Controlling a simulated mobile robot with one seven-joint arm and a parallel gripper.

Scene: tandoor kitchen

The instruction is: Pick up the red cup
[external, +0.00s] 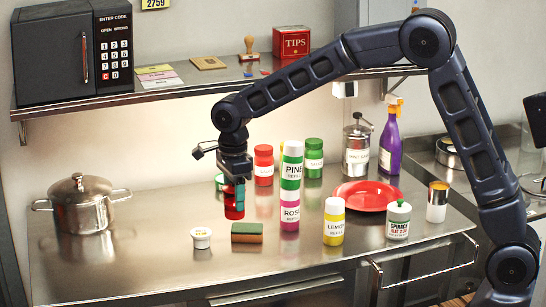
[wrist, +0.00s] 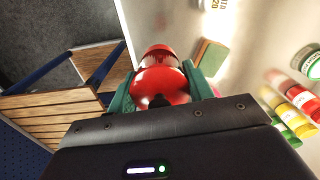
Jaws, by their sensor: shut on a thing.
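The red cup (external: 234,209) is at the lower end of my gripper (external: 236,190) in the external view, left of the stacked bottles. In the wrist view my gripper (wrist: 162,90) has its green fingers on both sides of the shiny red cup (wrist: 163,77), shut on it. The fingers hide part of the cup's sides. I cannot tell whether the cup's bottom touches the steel counter (external: 150,245).
A sponge (external: 247,233) and a small white tub (external: 201,237) lie in front of the cup. The stacked PINE (external: 292,172) and ROSE (external: 290,212) bottles stand close right. A steel pot (external: 83,205) is far left. A shelf (external: 200,78) runs behind.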

